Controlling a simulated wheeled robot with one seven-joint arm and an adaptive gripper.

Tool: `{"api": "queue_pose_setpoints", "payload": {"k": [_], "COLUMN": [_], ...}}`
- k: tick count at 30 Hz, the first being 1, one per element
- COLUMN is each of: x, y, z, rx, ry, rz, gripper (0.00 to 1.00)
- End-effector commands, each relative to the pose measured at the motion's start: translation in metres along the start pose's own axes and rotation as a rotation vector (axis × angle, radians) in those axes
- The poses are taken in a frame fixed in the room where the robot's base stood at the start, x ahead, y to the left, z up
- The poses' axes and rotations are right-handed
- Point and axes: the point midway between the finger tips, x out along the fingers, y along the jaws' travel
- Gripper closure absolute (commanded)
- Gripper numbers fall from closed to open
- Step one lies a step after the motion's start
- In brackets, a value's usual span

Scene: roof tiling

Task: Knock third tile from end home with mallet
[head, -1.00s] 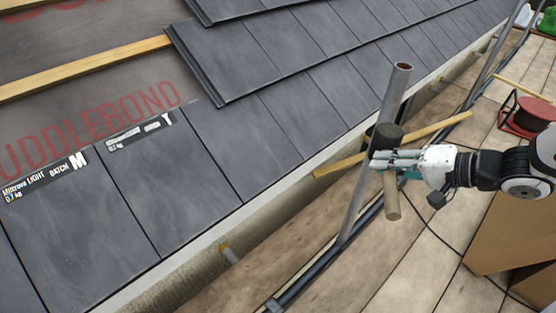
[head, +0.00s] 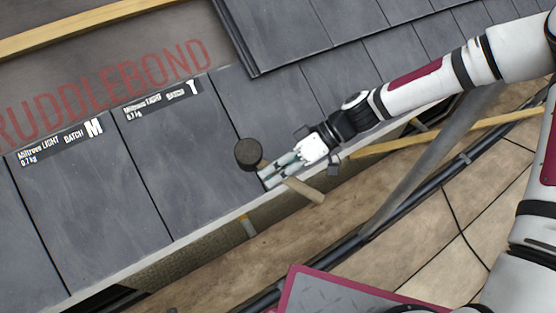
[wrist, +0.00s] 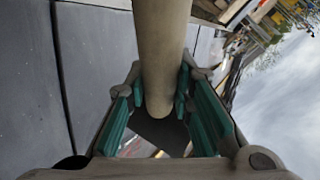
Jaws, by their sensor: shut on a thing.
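My gripper (head: 268,178) is shut on the wooden handle (head: 303,190) of a mallet. The mallet's dark round head (head: 248,153) hangs over the bottom tile row; I cannot tell whether it touches a tile. In the wrist view the pale handle (wrist: 162,50) passes between my teal-padded fingers. Among the dark grey tiles along the eave are one labelled M (head: 95,200) and, right of it, one labelled T (head: 180,155). The mallet head is right of the T tile's label. Which tile is third from the end, and whether any tile sits proud, I cannot tell.
Upper tile courses (head: 310,25) overlap the row at top right. A timber batten (head: 75,28) crosses bare underlay with red lettering (head: 110,90). A grey pole (head: 430,145) and a wooden plank (head: 440,135) lie close to my arm.

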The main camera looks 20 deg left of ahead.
Motion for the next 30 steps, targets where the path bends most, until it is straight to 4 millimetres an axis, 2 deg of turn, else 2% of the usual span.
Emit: {"api": "queue_pose_setpoints", "payload": {"k": [8, 24, 30], "x": [0.007, 0.035, 0.04], "y": [0.008, 0.05, 0.057], "z": [-0.001, 0.002, 0.001], "rx": [-0.007, -0.005, -0.005], "ry": [-0.003, -0.002, -0.002], "rz": [-0.003, -0.004, -0.004], "gripper": [1.0, 1.0, 1.0]}}
